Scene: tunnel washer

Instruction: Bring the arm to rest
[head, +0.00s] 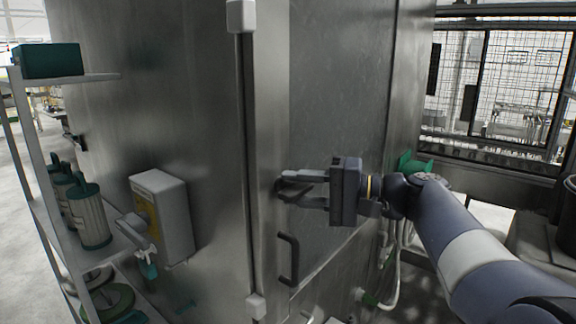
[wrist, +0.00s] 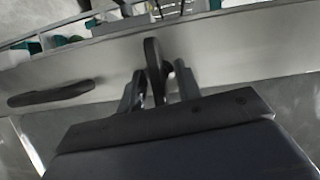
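My gripper (head: 285,192) is raised in front of the tall steel cabinet (head: 190,80), at the edge of its door panel, with its fingers pointing left in the head view. In the wrist view, the two fingers of my gripper (wrist: 159,78) stand apart with a dark upright handle (wrist: 152,52) between them. A small gap shows on its right side; I cannot tell whether the left finger touches it. In the head view this handle is hard to separate from the dark fingers. My arm reaches in from the lower right.
A lower dark handle (head: 289,259) is on the cabinet just below my gripper. A white box (head: 163,215) is on the cabinet's left face. A shelf rack (head: 38,165) with green-lidded canisters (head: 91,217) stands at left. A mesh fence (head: 510,80) is behind at right.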

